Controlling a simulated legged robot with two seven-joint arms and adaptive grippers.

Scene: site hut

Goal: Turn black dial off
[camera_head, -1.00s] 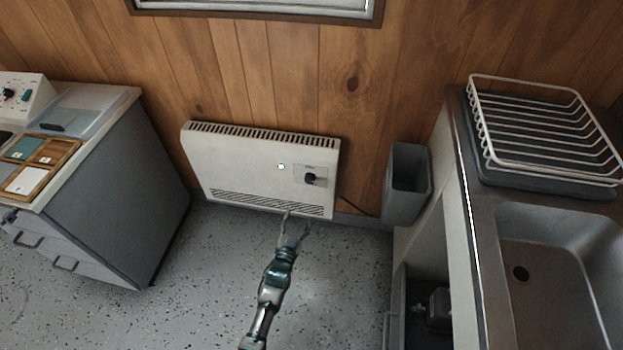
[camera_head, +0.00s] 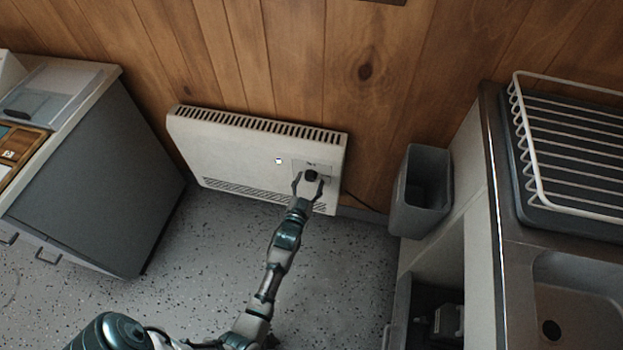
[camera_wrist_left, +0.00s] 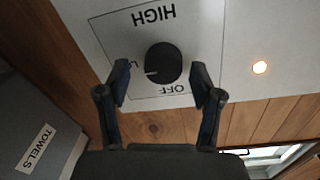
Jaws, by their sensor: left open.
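The black dial (camera_head: 311,175) sits on the right part of the white wall heater (camera_head: 240,150). In the left wrist view the dial (camera_wrist_left: 163,62) is round, with a pale pointer mark on its left side, near a partly hidden label starting with L. HIGH and OFF are printed around it, upside down in this view. My left gripper (camera_head: 308,188) is open, with its two fingers at either side of the dial. In the left wrist view the fingers (camera_wrist_left: 160,88) stand apart from the dial, with a gap on each side. My right gripper is not in view.
A small lamp (camera_wrist_left: 260,67) glows on the heater panel. A sink counter (camera_head: 490,180) with a white rack is at the right, a grey cabinet (camera_head: 95,180) at the left.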

